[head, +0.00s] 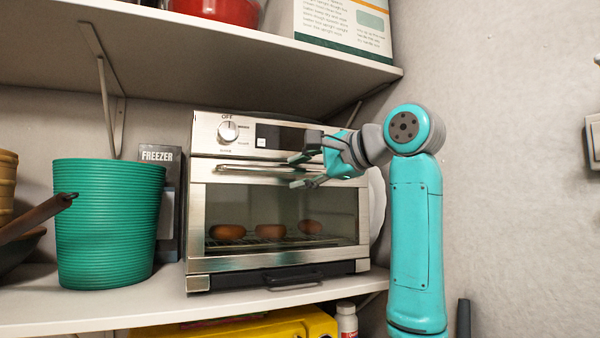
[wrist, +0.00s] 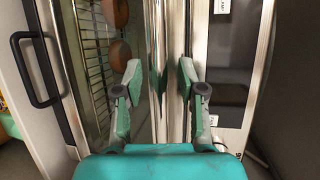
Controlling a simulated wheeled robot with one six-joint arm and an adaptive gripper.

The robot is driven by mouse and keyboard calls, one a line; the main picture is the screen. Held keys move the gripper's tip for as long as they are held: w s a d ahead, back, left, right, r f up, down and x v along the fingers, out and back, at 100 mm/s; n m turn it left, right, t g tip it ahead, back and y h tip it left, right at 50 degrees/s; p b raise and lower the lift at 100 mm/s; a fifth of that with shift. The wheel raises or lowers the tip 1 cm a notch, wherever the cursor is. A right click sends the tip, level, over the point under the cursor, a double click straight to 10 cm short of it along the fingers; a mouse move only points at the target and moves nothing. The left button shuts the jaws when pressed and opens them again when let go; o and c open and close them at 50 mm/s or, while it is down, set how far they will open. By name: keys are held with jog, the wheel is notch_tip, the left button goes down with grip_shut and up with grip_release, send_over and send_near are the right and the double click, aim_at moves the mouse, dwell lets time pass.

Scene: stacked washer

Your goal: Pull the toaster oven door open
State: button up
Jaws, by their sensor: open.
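The toaster oven (head: 240,150) is a silver box on the shelf, and its glass-fronted door (head: 280,205) is shut. A horizontal metal handle (head: 245,168) runs along the door's top edge. My gripper (head: 299,171) is open in front of the right part of this handle, one finger above its level and one below. In the wrist view, turned on its side, the handle (wrist: 176,50) runs upright between the two open fingers of my gripper (wrist: 160,72). I cannot tell if either finger touches it. Brown round items (head: 228,231) sit on the rack behind the glass.
A green ribbed bin (head: 108,225) and a dark box marked FREEZER (head: 170,200) stand left of the oven. A shelf (head: 200,45) hangs above. A black lower handle (head: 292,280) is under the door. The wall (head: 510,150) is at right.

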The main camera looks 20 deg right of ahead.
jog(key=shift+w+a, duration=0.1)
jog(key=shift+w, duration=0.15)
grip_shut()
jog(key=shift+f, duration=0.1)
